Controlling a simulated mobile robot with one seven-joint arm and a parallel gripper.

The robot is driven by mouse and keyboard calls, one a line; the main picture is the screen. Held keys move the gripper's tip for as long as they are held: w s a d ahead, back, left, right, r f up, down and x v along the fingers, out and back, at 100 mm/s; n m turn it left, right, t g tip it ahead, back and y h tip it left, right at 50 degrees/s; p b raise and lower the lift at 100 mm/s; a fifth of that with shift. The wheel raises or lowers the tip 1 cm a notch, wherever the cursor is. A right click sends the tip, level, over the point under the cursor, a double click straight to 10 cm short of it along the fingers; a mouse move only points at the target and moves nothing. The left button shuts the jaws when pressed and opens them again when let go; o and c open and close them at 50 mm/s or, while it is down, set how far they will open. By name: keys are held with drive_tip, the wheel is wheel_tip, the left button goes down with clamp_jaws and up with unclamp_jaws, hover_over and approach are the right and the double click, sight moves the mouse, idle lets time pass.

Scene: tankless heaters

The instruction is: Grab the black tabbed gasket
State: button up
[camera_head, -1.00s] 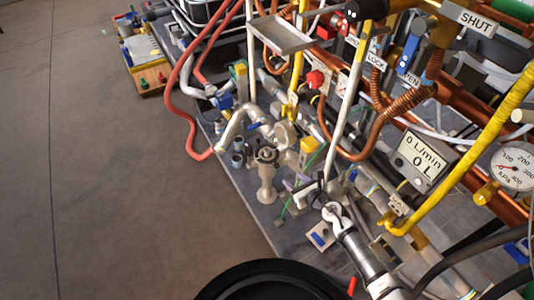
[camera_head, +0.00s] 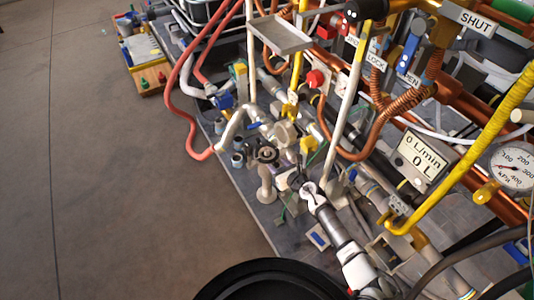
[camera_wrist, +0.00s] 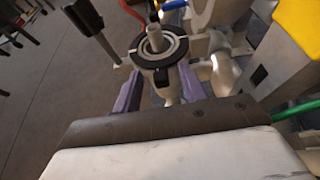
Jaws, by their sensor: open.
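The black tabbed gasket (camera_wrist: 155,62) shows in the wrist view as a dark ring around a pale upright stem, on top of a light grey fitting. In the head view it appears as a small dark ring (camera_head: 267,153) on top of a pale post. My gripper (camera_head: 305,187) is to the right of and nearer than that post in the head view. In the wrist view my gripper (camera_wrist: 159,88) is open, with purple fingers on either side of the fitting below the ring. Nothing is held. Whether the fingers touch the fitting cannot be told.
Pale pipes (camera_head: 232,125) and a yellow block (camera_wrist: 297,22) crowd close around the fitting. A white upright pole (camera_head: 346,110) stands right of my gripper. A red hose (camera_head: 172,95) runs along the left edge. Open floor (camera_head: 110,200) lies to the left.

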clamp_jaws()
drive_tip(key=shift+r, duration=0.15)
wheel_tip(320, 180, up, 18)
drive_tip(key=p, duration=1.4)
